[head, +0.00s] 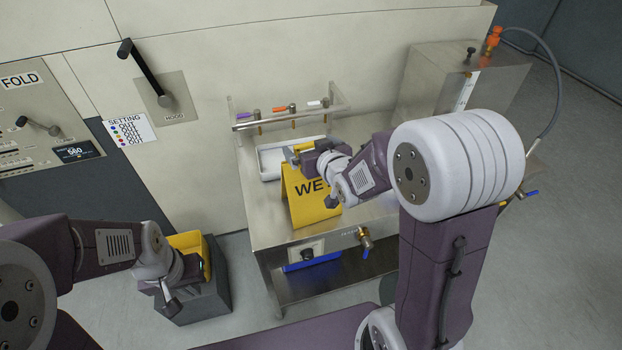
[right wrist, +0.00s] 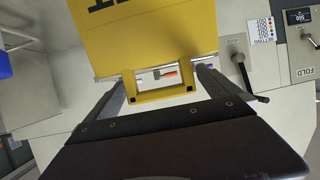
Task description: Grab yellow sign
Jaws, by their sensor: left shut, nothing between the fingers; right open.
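The yellow sign (head: 299,205), with black "WE" lettering partly showing, stands on the steel table at its front edge. In the right wrist view the sign (right wrist: 150,35) has a handle bar (right wrist: 162,95) with a cutout. My right gripper (head: 297,153) is at the top of the sign. Its open fingers show in the right wrist view (right wrist: 165,82), one on each side of the handle, with gaps between. My left gripper (head: 172,297) is shut and empty, low at the left by the grey box. My right arm hides part of the sign.
A brass tap (head: 365,240) sticks out in front.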

